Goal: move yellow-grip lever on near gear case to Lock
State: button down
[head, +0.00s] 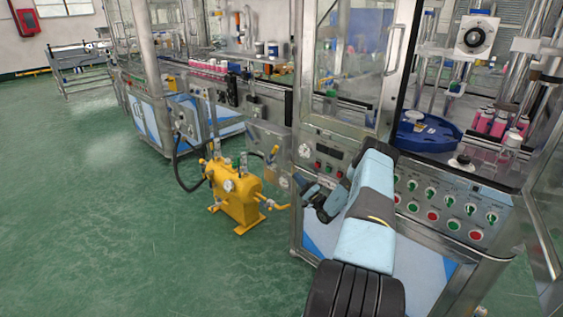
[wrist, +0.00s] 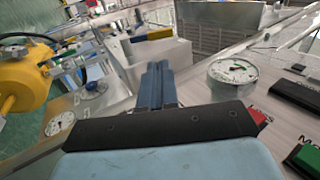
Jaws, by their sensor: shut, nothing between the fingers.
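The yellow-grip lever (wrist: 153,35) shows in the wrist view, its grip lying roughly crosswise above a grey case (wrist: 165,55). In the head view a small yellow grip (head: 273,153) stands tilted at a grey case beside the machine's left corner; I take it to be the same lever. My gripper (wrist: 157,72) is shut and empty, its blue fingers pointing towards the case, with the grip ahead of and above the tips. In the head view my gripper (head: 306,190) is by the machine's front left edge, below and right of the grip. I cannot read any Lock marking.
A yellow tank (head: 237,195) with gauge and fittings stands on the floor to the left. The control panel (head: 440,205) with buttons and knobs is close on the right. A round gauge (wrist: 233,70) sits close right of my fingers. Green floor is free at left.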

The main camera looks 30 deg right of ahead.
aim_at(275, 151)
jog(key=x, duration=1.4)
